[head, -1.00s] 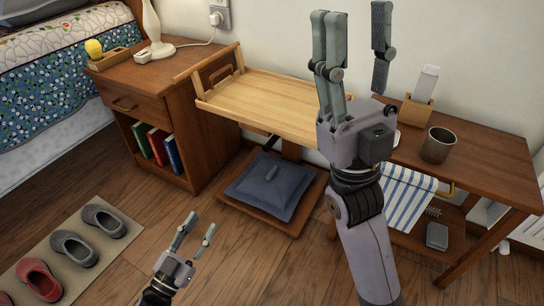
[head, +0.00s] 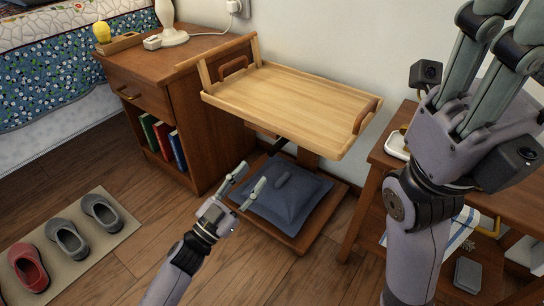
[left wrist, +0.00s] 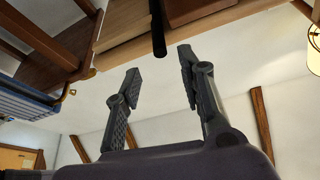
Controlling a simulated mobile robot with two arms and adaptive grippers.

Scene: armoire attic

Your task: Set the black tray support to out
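The black tray support (head: 281,145) shows as a short dark bar under the wooden tray (head: 300,95). In the left wrist view the black support (left wrist: 158,28) is a dark bar running down from the top, in line with the gap between my fingers. My left gripper (head: 250,174) is open and empty, below and in front of the tray, with its fingers pointing up toward the support. It also shows open in the left wrist view (left wrist: 159,70). My right gripper (head: 500,45) is raised at the right, its fingers spread and cut by the frame edge.
A blue cushion (head: 285,196) lies on a low wooden base under the tray. A nightstand (head: 205,130) with books stands at left. A wooden side table (head: 372,180) is at right, partly behind my right arm. Shoes stand on a mat (head: 105,240) at lower left.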

